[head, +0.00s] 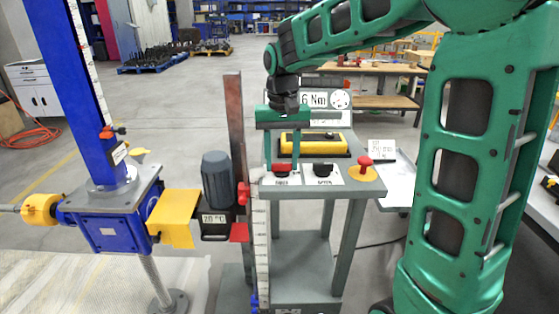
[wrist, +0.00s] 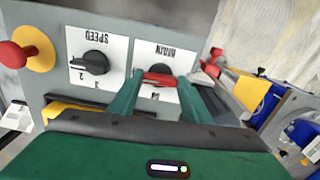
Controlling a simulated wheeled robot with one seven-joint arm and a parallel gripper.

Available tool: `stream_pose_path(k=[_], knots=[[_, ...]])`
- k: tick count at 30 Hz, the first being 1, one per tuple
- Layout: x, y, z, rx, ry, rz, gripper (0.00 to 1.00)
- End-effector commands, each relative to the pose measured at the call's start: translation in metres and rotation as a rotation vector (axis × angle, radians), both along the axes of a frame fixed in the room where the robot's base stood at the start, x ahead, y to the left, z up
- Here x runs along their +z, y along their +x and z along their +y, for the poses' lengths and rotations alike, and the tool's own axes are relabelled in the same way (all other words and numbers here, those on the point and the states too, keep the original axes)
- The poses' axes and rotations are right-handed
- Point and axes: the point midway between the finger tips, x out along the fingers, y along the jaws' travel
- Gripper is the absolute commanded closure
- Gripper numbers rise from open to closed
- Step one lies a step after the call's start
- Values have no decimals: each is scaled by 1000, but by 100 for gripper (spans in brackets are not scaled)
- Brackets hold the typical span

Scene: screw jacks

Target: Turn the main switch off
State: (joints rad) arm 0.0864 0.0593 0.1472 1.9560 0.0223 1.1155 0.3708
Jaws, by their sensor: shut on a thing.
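The main switch has a red handle (wrist: 158,79) on a white plate marked MAIN. In the wrist view the label appears upside down, and the handle lies crosswise between the two fingers. My green gripper (wrist: 160,88) is shut on this handle, one finger at each end. In the head view my gripper (head: 281,163) reaches down from above to the red handle (head: 282,173) at the left of the control panel's front edge. The fingers hide part of the plate, and I cannot read clearly which position the handle points to.
A black speed knob (wrist: 95,62) sits beside the main switch, and a red mushroom button (wrist: 14,54) on a yellow disc is beyond it. A yellow box (head: 312,143) stands behind on the panel table. The blue screw jack (head: 110,219) and grey motor (head: 217,180) stand to the left.

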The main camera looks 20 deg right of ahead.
Motion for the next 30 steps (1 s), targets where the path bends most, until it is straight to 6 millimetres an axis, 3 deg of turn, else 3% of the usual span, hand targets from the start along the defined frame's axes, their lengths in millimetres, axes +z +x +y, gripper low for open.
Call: stream_pose_path(k=[22, 23, 24, 30], knots=[[3, 3, 1, -81, 1, -12, 79], [3, 3, 1, -81, 1, -12, 49], [3, 3, 1, -80, 1, -11, 40], [1, 2, 0, -81, 1, -6, 38]])
